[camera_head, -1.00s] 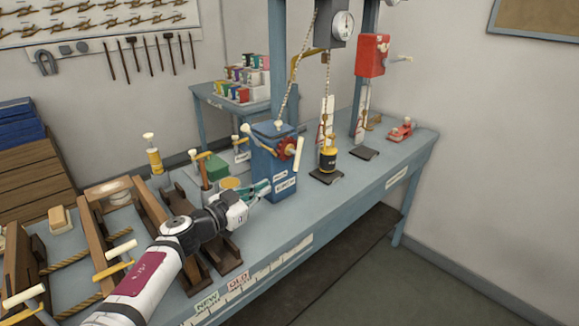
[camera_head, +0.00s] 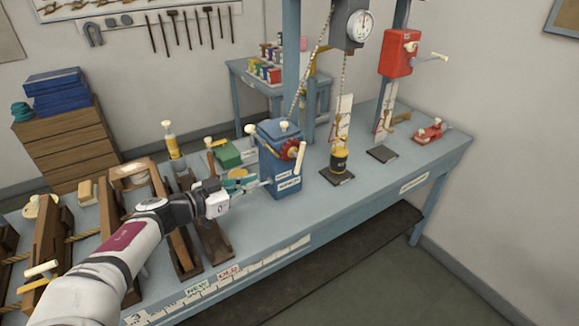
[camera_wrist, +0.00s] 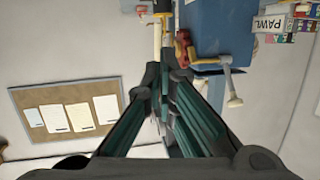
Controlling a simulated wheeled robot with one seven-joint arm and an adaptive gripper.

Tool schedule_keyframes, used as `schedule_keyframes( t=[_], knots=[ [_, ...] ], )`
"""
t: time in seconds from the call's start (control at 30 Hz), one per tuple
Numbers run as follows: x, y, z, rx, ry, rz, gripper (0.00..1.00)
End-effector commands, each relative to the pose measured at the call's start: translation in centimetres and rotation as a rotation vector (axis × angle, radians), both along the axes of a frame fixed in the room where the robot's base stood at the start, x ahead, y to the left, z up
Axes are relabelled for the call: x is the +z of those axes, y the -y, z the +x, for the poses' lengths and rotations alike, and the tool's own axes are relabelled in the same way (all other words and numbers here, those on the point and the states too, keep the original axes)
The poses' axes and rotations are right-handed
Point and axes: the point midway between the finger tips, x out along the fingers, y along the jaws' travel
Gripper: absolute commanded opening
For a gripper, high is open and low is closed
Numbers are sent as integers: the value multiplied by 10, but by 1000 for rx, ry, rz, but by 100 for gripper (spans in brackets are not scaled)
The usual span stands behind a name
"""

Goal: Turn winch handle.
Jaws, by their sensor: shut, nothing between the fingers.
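The winch (camera_head: 279,172) is a blue box on the bench with a red toothed wheel (camera_head: 289,151) on its side. My gripper (camera_head: 264,183) is shut and empty. It is just left of the winch's lower front, below the handle; I cannot tell whether it touches the box. In the wrist view the fingers (camera_wrist: 165,72) point up toward the winch's blue box (camera_wrist: 217,30) and red wheel (camera_wrist: 183,44). A cream knob on a lever (camera_wrist: 234,90) is right of the fingers.
A hanging gauge (camera_head: 357,26) and a chain are above a black and yellow weight (camera_head: 339,160). A red box with a crank (camera_head: 397,53) is on the right post. Wooden frames (camera_head: 150,200) crowd the bench left of the winch.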

Motion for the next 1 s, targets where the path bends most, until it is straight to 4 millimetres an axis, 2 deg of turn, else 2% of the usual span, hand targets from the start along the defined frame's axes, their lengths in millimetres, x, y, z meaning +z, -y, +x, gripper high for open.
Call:
schedule_keyframes(
  t=[0.17, 0.7, 1.0],
  knots=[
    [-6, 14, 15, -4, -1, 0, 0],
    [-27, 82, 85, -4, 1, 0, 0],
    [-30, 95, 98, 0, 0, 0, 0]
  ],
)
